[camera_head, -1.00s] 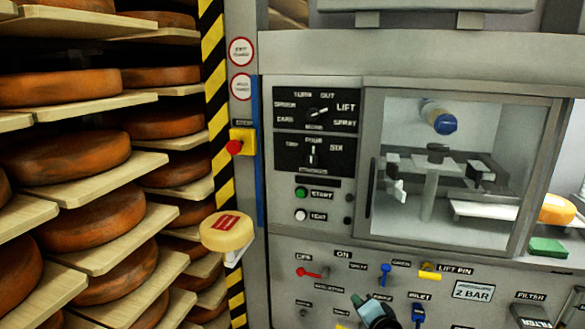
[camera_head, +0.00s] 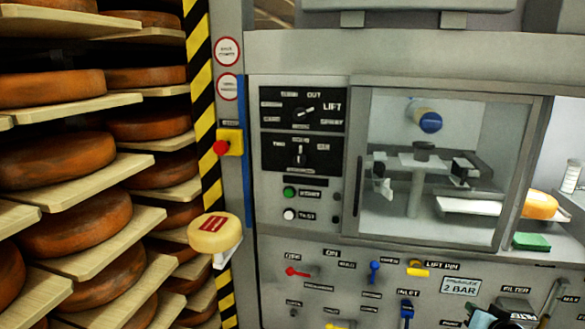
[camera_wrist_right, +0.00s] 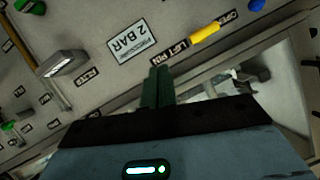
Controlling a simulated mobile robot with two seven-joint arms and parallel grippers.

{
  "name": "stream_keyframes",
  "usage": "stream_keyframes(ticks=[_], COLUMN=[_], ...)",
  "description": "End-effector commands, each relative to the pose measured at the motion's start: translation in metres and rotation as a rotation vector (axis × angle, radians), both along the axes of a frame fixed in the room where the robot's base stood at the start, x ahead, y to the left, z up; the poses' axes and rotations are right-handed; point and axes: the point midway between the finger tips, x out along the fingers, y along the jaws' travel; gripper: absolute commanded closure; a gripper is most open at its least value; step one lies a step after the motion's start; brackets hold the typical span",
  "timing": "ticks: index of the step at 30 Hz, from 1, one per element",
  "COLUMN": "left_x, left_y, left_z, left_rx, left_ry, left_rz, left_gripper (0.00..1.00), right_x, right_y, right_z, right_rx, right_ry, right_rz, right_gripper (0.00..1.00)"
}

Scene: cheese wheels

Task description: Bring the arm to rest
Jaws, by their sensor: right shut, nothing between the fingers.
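My right gripper (camera_head: 482,318) shows only in part, as a teal shape at the bottom edge of the head view, low in front of the machine panel near the filter handle. In the right wrist view its two dark green fingers (camera_wrist_right: 157,86) lie together, shut, with nothing between them. They point toward the panel with the "2 BAR" label (camera_wrist_right: 131,42) and the yellow lift-pin lever (camera_wrist_right: 204,33). My left gripper is in neither view.
The grey machine has a windowed chamber (camera_head: 440,160), knobs and levers such as the red one (camera_head: 297,272). A rack of cheese wheels (camera_head: 75,222) fills the left. A yellow round piece (camera_head: 215,233) stands out from the striped post.

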Motion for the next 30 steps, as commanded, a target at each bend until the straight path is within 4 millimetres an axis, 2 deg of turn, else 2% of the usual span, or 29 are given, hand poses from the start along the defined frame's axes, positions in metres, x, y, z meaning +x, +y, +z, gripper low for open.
stream_keyframes(ticks=[1,5,8,12,15,18,21,30], left_x=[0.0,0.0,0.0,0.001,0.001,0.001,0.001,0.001], left_y=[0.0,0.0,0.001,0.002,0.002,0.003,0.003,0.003], left_z=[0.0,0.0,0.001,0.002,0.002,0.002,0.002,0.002], left_rx=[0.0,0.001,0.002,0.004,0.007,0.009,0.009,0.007], left_ry=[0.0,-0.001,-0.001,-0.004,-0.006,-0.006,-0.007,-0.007], left_rz=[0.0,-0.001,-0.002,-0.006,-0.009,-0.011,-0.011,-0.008], left_gripper=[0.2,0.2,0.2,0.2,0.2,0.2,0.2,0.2], right_x=[-0.013,-0.05,-0.089,-0.154,-0.204,-0.251,-0.29,-0.377], right_y=[0.007,0.024,0.041,0.069,0.089,0.108,0.123,0.157], right_z=[-0.016,-0.055,-0.089,-0.132,-0.156,-0.173,-0.182,-0.192], right_rx=[-0.033,-0.131,-0.22,-0.348,-0.429,-0.498,-0.549,-0.64], right_ry=[0.027,0.094,0.155,0.239,0.292,0.333,0.363,0.415], right_rz=[0.024,0.095,0.17,0.298,0.398,0.492,0.572,0.75], right_gripper=[1.0,1.0,1.0,1.0,1.0,1.0,1.0,1.0])
